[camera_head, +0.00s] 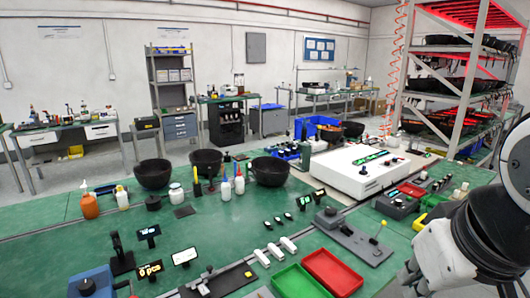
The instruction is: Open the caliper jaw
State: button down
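I cannot make out a caliper or its jaw for certain. A dark flat fixture (225,283) with a small yellow part lies at the front edge of the green bench, partly cut off by the picture's bottom. A grey block fixture (352,238) with a dark knob and a thin yellow-tipped lever stands behind the red tray. My white and black arm fills the right edge. My gripper's fingertips do not show clearly, so I cannot see them touching or holding anything.
A red tray (333,271) and a green tray (298,284) sit at the front. Several black bowls (271,171), bottles (89,205) and small displays (184,256) stand on the bench. A white machine (352,176) is behind. Bare green bench lies mid-left.

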aim_at(211, 273)
jog(key=u, duration=0.9)
jog(key=i+l+u, duration=0.25)
jog(key=i+l, duration=0.55)
